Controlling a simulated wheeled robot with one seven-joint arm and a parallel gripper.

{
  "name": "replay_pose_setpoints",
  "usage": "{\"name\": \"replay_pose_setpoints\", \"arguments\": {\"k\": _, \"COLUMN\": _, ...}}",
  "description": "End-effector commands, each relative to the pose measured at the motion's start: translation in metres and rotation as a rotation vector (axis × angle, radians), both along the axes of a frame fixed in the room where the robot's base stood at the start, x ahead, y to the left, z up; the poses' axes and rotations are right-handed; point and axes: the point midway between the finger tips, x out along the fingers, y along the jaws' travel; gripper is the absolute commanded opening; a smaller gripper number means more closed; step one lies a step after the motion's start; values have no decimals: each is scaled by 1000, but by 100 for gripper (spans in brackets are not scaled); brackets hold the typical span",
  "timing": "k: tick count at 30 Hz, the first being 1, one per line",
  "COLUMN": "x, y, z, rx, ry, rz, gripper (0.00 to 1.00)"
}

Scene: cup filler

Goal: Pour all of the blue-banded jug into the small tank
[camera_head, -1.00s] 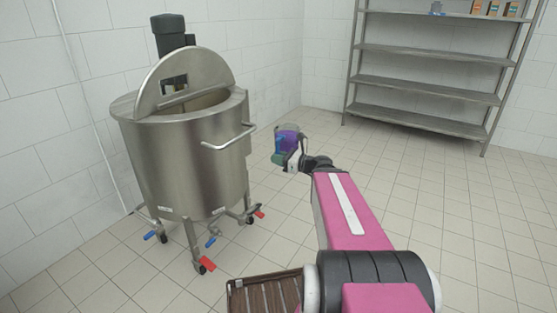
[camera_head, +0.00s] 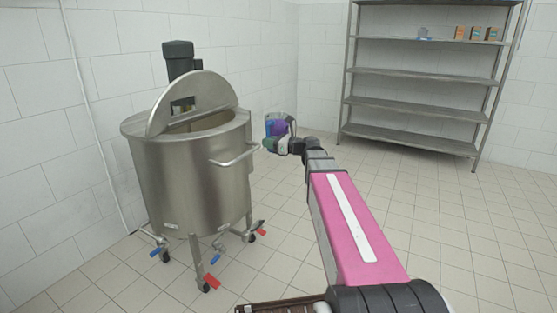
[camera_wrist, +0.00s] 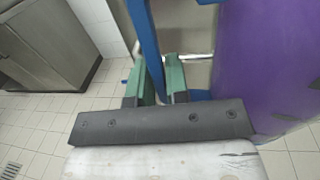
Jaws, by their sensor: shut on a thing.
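My gripper (camera_head: 271,146) is shut on the blue handle (camera_wrist: 150,45) of a jug (camera_head: 280,127). In the wrist view, the two green fingers (camera_wrist: 161,80) sit either side of the handle. The jug's purple wall or contents (camera_wrist: 270,60) fill the right of that view. In the head view the jug looks about upright and held in the air, just right of the tank's rim. The steel tank (camera_head: 190,185) stands on legs at left, its half-lid raised and its top partly open. The tank's inside is mostly hidden.
A motor (camera_head: 180,60) rises behind the tank lid. A side handle (camera_head: 236,157) sticks out toward the jug. A steel shelf rack (camera_head: 420,105) with small boxes stands at the back right. A brown slatted thing (camera_head: 285,307) shows at the bottom edge. The tiled floor between is clear.

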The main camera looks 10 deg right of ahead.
Motion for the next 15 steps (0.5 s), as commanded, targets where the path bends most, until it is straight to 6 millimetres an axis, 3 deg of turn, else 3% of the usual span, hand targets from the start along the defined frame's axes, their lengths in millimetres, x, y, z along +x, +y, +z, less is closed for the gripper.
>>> {"name": "replay_pose_setpoints", "arguments": {"k": 1, "x": 13, "y": 7, "z": 14, "rx": 1, "ry": -8, "rz": 7, "gripper": 0}}
{"name": "replay_pose_setpoints", "arguments": {"k": 6, "x": 38, "y": 31, "z": 53, "rx": 1, "ry": -10, "rz": 24, "gripper": 0}}
{"name": "replay_pose_setpoints", "arguments": {"k": 15, "x": 71, "y": 74, "z": 123, "rx": 9, "ry": -14, "rz": 50, "gripper": 0}}
